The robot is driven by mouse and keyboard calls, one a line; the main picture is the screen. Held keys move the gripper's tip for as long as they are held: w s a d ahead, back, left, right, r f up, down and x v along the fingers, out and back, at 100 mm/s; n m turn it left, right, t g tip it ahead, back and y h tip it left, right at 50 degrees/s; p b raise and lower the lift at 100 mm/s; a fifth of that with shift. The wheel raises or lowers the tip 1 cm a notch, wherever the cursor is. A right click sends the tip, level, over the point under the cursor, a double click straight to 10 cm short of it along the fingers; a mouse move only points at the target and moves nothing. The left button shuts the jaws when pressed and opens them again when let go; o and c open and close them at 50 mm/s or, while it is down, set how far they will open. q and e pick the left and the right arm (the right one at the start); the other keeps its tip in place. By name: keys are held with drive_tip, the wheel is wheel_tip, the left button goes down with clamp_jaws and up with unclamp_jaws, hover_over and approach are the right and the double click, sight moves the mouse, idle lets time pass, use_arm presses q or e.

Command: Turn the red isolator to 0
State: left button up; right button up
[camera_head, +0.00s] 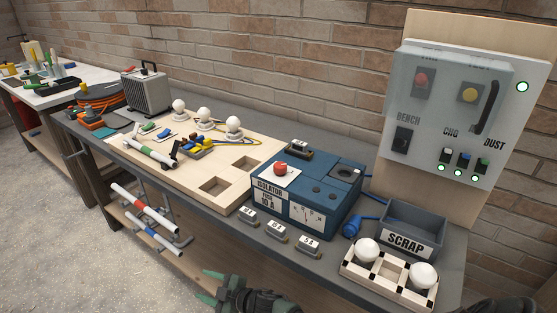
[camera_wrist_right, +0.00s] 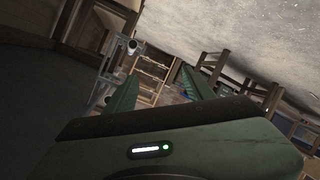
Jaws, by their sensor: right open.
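The red isolator knob (camera_head: 280,168) sits on a pale plate on top of a blue box (camera_head: 322,178) in the head view. The knob's exact setting is too small to read. My right gripper (camera_head: 207,287), with green fingers, is low at the bottom of the head view, in front of the bench and well apart from the knob. In the right wrist view its fingers (camera_wrist_right: 158,85) are spread with nothing between them. My left gripper is not in view.
Small labelled blocks (camera_head: 277,231) lie along the bench edge before the box. A scrap bin (camera_head: 412,228) and a bulb holder (camera_head: 388,275) stand to the right. A wooden board (camera_head: 262,155) with bulbs is left. A control panel (camera_head: 455,110) stands behind.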

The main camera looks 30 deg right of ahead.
drive_tip(key=w+a+r+n+y, duration=0.3)
drive_tip(key=a+r+n, duration=0.1)
drive_tip(key=r, duration=0.6)
drive_tip(key=w+a+r+n+y, duration=0.3)
drive_tip(key=a+r+n, duration=0.15)
drive_tip(key=r, duration=0.55)
wheel_tip(320, 180, up, 24)
drive_tip(key=n+g+h, duration=1.1)
drive_tip(key=g+h, duration=0.1)
hover_over(280, 165)
drive_tip(key=shift+a+m, duration=0.1)
drive_tip(key=shift+m, duration=0.15)
drive_tip(key=shift+d+f+g, duration=0.15)
drive_tip(key=shift+d+g, duration=0.1)
drive_tip(key=shift+g, duration=0.05)
wheel_tip(280, 165, down, 7)
drive_tip(key=shift+a+f+p, duration=0.1)
drive_tip(key=shift+p, duration=0.6)
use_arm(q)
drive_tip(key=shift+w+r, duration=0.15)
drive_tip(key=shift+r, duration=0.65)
